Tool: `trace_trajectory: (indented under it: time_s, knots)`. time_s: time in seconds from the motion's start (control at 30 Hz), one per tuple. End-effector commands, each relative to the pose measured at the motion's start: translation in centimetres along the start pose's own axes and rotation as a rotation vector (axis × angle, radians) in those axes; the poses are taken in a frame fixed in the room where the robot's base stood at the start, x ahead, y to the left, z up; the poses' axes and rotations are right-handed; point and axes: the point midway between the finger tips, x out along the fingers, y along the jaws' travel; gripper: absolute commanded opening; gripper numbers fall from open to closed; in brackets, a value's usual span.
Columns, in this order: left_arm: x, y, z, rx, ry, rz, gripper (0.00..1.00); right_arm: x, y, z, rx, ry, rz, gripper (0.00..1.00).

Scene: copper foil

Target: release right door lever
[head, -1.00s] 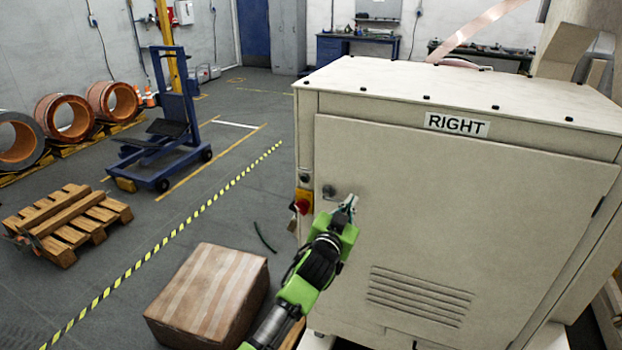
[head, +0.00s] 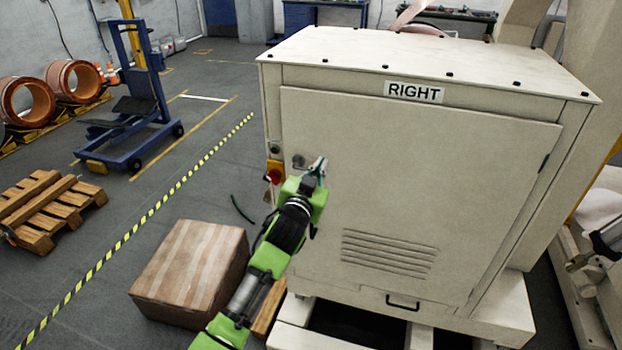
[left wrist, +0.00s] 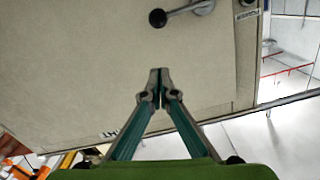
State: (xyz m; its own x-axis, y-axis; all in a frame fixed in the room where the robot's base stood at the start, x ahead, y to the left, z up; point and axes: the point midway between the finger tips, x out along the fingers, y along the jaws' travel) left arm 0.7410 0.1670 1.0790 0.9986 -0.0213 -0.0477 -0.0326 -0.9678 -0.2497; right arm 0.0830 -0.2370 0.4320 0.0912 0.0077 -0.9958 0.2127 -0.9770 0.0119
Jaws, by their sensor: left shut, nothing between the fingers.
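The right door (head: 420,190) of the pale cabinet is closed, under a "RIGHT" label (head: 414,92). The door lever (head: 298,161) is near its upper left edge. In the left wrist view the lever shows as a metal arm with a black knob (left wrist: 157,18) and a round hub (left wrist: 204,7) at the top. My left gripper (head: 318,168) is shut and empty in front of the door, just right of the lever in the head view. In the left wrist view its fingertips (left wrist: 157,82) meet below the knob, with a visible gap. My right gripper is not in view.
A red knob on a yellow box (head: 274,173) sits on the cabinet's left edge, near my arm. A cardboard box (head: 190,272) stands on the floor left of my arm. A pallet (head: 45,208) and a blue lift truck (head: 140,110) are farther left, with open floor between.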

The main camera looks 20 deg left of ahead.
Motion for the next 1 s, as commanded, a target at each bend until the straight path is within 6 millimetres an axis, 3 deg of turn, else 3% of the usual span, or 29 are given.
trace_trajectory:
  time_s: [0.2, 0.4, 0.6, 0.9, 1.0]
  knots:
    - [-4.0, 0.0, 0.3, 0.0, 0.002, -0.001, 0.0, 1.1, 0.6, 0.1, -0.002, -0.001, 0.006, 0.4]
    - [-6.6, 0.0, 0.1, 0.001, 0.003, 0.0, 0.0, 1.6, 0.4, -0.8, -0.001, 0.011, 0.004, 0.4]
    - [-7.6, 0.0, 0.0, 0.0, 0.003, 0.0, 0.0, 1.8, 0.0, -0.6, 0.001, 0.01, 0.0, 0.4]
    - [-7.7, 0.0, 0.0, 0.0, 0.003, -0.001, 0.0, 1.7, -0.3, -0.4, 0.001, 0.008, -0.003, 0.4]
    - [-7.6, 0.2, 0.8, 0.001, -0.011, 0.004, 0.0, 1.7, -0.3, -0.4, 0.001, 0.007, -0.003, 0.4]
